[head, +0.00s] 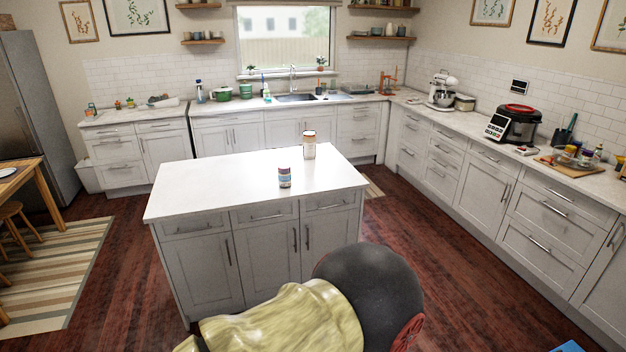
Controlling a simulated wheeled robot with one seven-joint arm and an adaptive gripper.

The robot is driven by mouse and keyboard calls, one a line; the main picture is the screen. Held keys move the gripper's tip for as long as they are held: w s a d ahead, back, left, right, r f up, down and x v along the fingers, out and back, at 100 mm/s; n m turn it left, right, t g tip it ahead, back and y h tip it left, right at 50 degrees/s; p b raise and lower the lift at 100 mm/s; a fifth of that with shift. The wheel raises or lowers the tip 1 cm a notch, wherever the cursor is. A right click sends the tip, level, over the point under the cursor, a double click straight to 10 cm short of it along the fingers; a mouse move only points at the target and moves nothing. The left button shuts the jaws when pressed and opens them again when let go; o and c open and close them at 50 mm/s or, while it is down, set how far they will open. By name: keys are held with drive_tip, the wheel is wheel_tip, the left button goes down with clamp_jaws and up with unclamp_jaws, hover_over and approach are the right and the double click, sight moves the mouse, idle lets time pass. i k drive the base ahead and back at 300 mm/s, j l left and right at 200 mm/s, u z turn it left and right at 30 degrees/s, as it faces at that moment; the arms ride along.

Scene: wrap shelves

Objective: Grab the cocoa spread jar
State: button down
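Two containers stand upright on the white top of the kitchen island (215,187). The nearer one is a small jar (284,178) with a dark lid and a blue and whitish label. The farther one is a taller, pale container (309,148) with a brown top, near the island's back edge. Both are too small to read, so I cannot tell which is the cocoa spread jar. They stand apart, the taller one behind and to the right. My gripper is not in view.
The island top is otherwise clear. Dark wooden floor (120,255) lies around it. Counters run along the back and right walls, with a multicooker (517,124) and a stand mixer (443,88) on the right. A wooden table (20,175) stands at the left.

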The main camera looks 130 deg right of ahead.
sight(284, 177)
drive_tip(key=l+z, duration=0.15)
drive_tip(key=z, duration=4.1)
drive_tip(key=i+l+z, duration=0.25)
drive_tip(key=i, duration=1.25)
drive_tip(key=i+j+z, duration=0.25)
drive_tip(key=i, duration=1.2)
drive_tip(key=l, duration=0.1)
